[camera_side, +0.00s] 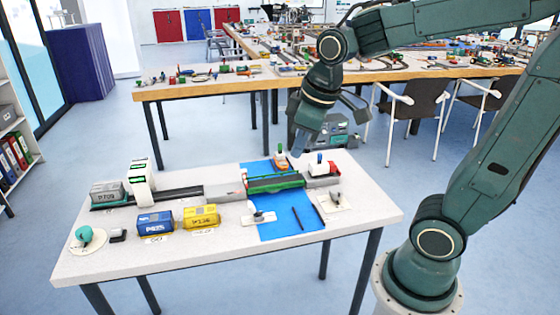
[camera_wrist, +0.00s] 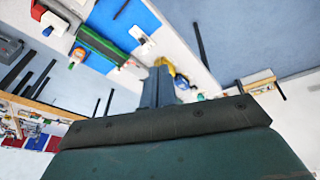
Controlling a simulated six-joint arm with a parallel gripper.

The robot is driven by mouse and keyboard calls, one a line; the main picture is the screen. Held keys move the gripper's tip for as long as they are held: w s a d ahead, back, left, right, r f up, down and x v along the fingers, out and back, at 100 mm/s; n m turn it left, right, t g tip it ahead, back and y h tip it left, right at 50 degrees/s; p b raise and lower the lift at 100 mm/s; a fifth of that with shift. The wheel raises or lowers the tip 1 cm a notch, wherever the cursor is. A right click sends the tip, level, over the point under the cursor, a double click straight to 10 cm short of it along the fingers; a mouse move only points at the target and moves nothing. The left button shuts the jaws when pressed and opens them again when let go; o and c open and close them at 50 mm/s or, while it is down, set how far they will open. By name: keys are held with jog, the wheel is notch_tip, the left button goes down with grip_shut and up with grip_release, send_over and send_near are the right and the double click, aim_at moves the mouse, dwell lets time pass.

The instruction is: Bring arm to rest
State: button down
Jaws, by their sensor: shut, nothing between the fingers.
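My arm rises from its base at the right in the side view, reaches up and left, and then bends down at the wrist. My gripper (camera_side: 297,146) points down above the back edge of the white table (camera_side: 180,247), near the small orange and green piece. It is shut and empty. In the wrist view my gripper's fingers (camera_wrist: 162,77) show together beyond a dark housing that hides much of the lower picture. The gap between the fingertips and the table is hard to judge.
On the table are a blue container (camera_side: 155,223), a yellow container (camera_side: 201,216), a grey container (camera_side: 107,193), a white gantry (camera_side: 141,184) and a green bed (camera_side: 275,183) over a blue mat (camera_side: 277,229). A cluttered wooden table (camera_side: 190,88) stands behind. Chairs (camera_side: 412,105) stand at the back right.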

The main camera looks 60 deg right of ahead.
jog(key=s+a+r+m+t, duration=0.1)
jog(key=s+a+m+t, duration=0.1)
jog(key=s, duration=0.8)
jog(key=shift+a+r+m, duration=0.3)
jog(key=shift+a+m, duration=0.05)
jog(key=shift+m, duration=0.25)
dwell(0.3)
